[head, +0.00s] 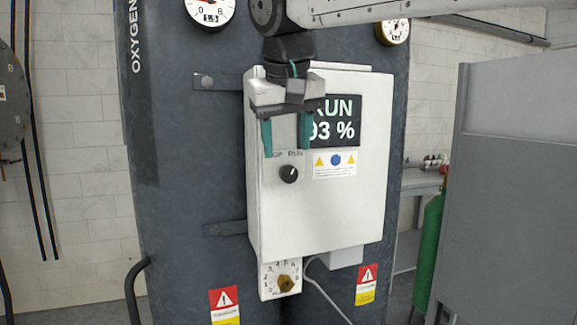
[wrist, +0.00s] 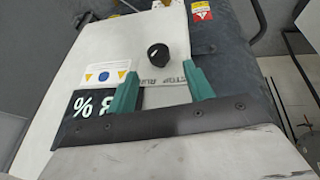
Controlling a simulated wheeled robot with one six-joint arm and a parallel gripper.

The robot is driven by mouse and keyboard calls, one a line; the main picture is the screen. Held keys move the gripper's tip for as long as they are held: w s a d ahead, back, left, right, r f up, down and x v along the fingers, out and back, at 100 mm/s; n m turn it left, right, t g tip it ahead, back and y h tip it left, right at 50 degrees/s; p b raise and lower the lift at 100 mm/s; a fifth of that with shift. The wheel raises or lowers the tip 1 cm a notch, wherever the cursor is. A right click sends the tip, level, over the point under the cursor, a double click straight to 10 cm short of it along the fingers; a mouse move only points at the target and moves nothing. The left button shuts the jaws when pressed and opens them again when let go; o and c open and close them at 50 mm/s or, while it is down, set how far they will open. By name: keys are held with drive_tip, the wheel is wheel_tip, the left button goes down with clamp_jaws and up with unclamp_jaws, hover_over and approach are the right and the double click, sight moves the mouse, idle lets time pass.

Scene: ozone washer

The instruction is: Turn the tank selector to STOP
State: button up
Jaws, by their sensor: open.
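The tank selector is a small black round knob (head: 289,173) on the front of a white control box (head: 335,215). STOP and RUN labels sit above it, STOP partly hidden by a finger. Its pale pointer mark leans toward the RUN side. The display (head: 345,109) reads RUN and 93 %, partly covered by my gripper. My gripper (head: 286,151) is open, its two teal fingers pointing down just above the knob. In the wrist view the knob (wrist: 158,55) lies just beyond and between the fingertips (wrist: 163,74), with nothing held.
The box is mounted on a dark oxygen tank (head: 190,180). A dial plate (head: 281,281) and a cable hang below the box. A grey cabinet (head: 520,190) and a green cylinder (head: 427,255) stand at the right. A curved black handle (head: 133,285) is at lower left.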

sight(288, 166)
drive_tip(key=x, duration=0.5)
drive_tip(key=shift+w+f, duration=0.2)
drive_tip(key=shift+f, duration=0.15)
drive_tip(key=c, duration=1)
